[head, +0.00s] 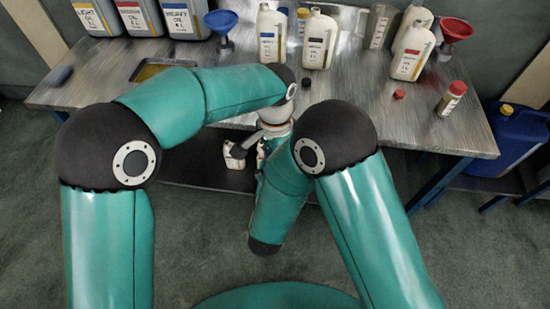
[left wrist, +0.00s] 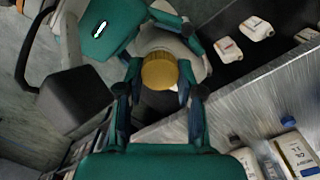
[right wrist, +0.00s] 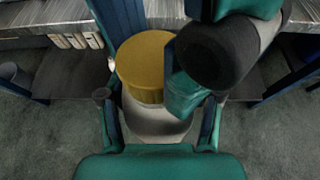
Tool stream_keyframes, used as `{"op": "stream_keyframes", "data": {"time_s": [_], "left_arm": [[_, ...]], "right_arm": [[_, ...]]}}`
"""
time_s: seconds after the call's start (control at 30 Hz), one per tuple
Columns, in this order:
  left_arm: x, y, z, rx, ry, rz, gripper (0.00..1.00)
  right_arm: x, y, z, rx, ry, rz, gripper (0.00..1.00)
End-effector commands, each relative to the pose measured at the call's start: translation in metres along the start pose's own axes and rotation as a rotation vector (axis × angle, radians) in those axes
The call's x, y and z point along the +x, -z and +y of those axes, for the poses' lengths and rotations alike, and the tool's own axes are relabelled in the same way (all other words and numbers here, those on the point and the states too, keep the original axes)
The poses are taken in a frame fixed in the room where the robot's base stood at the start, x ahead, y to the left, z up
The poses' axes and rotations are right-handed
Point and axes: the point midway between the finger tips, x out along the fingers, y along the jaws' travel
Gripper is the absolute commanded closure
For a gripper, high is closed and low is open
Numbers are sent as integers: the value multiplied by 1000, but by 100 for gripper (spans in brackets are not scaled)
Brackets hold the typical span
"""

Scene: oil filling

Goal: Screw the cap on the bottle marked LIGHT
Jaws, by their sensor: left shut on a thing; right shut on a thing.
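A yellow cap (left wrist: 159,71) is between the fingers of my left gripper (left wrist: 160,92), which is shut on it. The cap also shows in the right wrist view (right wrist: 145,62). My right gripper (right wrist: 160,112) is shut on a pale bottle (right wrist: 152,122), held off the table near its front edge. The cap is right above the bottle, at its top. I cannot tell whether it is threaded on. The bottle's label is hidden, so the word LIGHT cannot be read on it. In the head view my arms hide most of both grippers.
Large canisters are at the back left. A red cap (head: 399,94) and a small red-capped bottle (head: 451,99) are at the right. A blue container (head: 510,138) stands beside the table.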

Motion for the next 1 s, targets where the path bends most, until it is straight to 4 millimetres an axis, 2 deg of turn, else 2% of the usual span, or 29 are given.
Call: {"op": "stream_keyframes", "data": {"time_s": [0.07,0.2,0.23,0.37,0.4,0.77,1.0], "left_arm": [[0,0,-1,91,2,-1,100],[0,0,-1,80,3,-1,100],[0,0,-1,80,3,-1,59],[0,0,-1,79,2,-1,37],[0,0,-1,78,2,-1,34],[0,0,-1,64,1,0,34],[0,0,-1,-82,1,0,34]], "right_arm": [[0,-1,-1,2,2,-3,100],[0,-1,-1,2,3,-3,100],[0,-1,-1,2,3,-3,100],[0,-1,-1,2,3,-3,100],[0,-1,-1,2,2,-3,100],[0,-1,0,2,1,-3,100],[0,-1,0,2,1,-3,100]]}}
